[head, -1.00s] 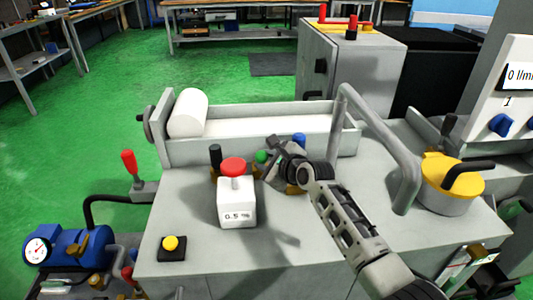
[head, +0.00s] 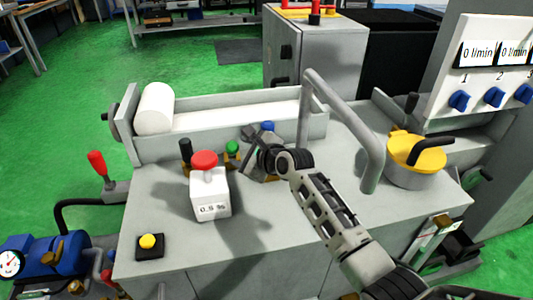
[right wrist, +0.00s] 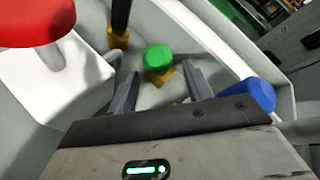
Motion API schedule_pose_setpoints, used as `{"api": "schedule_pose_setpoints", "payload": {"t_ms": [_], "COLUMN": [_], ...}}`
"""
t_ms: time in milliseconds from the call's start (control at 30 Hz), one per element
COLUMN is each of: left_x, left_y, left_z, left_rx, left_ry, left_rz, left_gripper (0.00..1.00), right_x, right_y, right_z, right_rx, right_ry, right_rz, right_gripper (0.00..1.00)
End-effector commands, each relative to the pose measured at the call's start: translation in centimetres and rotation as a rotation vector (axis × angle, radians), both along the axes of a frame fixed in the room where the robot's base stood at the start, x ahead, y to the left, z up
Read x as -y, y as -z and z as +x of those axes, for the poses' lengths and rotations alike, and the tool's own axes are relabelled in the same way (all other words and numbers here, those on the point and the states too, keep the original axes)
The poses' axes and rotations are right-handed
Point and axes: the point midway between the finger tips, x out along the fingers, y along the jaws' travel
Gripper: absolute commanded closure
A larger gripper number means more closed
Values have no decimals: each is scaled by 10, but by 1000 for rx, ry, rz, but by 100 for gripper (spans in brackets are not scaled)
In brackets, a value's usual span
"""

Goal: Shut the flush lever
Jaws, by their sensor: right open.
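Behind a white box (head: 210,190) with a red mushroom button (head: 204,160) stand a black upright handle (head: 186,150), a green knob (head: 232,147) and a blue knob (head: 268,126). No label shows which is the flush lever. My right gripper (head: 250,146) is just right of the green knob in the head view. In the right wrist view, its open, empty fingers (right wrist: 160,78) point towards the green knob (right wrist: 158,56) on its brass base. The blue knob (right wrist: 256,95) is outside the right finger. The black handle (right wrist: 120,18) stands beyond the left finger. My left gripper is out of view.
A bent grey pipe (head: 372,150) rises right of my right arm, near a yellow-lidded pot (head: 416,150). A grey trough (head: 240,117) with a white roll lies behind. A yellow button (head: 148,241) sits front left, and a red-handled lever (head: 97,163) stands off the left side.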

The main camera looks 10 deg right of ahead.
Motion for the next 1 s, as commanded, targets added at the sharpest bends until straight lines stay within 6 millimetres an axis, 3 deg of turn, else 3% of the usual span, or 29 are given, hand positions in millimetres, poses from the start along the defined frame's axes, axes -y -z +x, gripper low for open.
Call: {"api": "schedule_pose_setpoints", "payload": {"t_ms": [500,700,1000], "left_x": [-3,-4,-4], "left_y": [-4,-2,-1], "left_z": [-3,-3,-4], "left_rx": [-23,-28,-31], "left_ry": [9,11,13], "left_rz": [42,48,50], "left_gripper": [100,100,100], "right_x": [49,57,57], "right_y": [-46,-52,-53], "right_z": [-90,-104,-106], "right_rx": [0,-1,0], "right_ry": [1,1,0], "right_rz": [-1,-1,-1], "right_gripper": [50,50,50]}}
